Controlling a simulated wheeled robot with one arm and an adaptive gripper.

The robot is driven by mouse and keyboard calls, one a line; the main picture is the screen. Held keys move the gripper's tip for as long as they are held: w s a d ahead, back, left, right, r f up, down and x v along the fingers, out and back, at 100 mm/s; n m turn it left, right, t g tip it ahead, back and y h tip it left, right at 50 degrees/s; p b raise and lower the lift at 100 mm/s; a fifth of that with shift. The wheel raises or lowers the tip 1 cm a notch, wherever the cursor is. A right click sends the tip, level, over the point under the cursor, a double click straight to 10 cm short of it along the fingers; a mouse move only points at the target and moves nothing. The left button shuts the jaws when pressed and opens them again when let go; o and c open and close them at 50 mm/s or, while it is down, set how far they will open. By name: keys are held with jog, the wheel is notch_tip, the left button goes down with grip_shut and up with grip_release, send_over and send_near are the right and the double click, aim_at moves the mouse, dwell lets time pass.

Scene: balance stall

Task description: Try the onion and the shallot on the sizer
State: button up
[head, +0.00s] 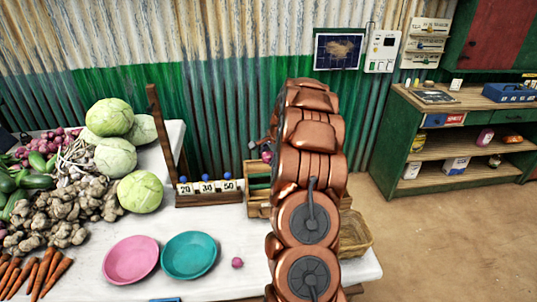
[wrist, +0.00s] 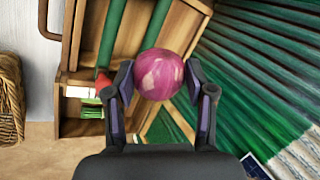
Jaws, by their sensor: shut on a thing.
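My gripper (wrist: 158,88) is shut on a round purple-pink bulb with pale patches, which looks like the onion (wrist: 160,68). In the head view the onion (head: 267,156) shows as a small pink patch beside my arm, which hides most of the gripper. A smaller purple round thing (head: 237,262), possibly the shallot, lies on the white table right of the teal plate. A wooden frame with green bars (head: 257,168), possibly the sizer, stands at the table's back, partly behind my arm. In the wrist view its wood and green rails (wrist: 118,30) lie beyond the onion.
A pink plate (head: 131,259) and a teal plate (head: 189,255) lie at the table's front. A wooden stand labelled with numbers (head: 207,187) has blue knobs. Vegetables crowd the left. A wicker basket (head: 355,236) is right of my arm. A green shelf (head: 385,135) stands at right.

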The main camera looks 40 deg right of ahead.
jog(key=shift+f+b, duration=1.1)
jog(key=shift+f, duration=2.85)
jog(key=o, duration=1.3)
jog(key=shift+c, duration=0.2)
jog(key=shift+o, duration=0.3)
jog(key=shift+o, duration=1.2)
jog(key=shift+r, duration=0.1)
jog(key=shift+r+p, duration=0.95)
jog(key=shift+r, duration=2.45)
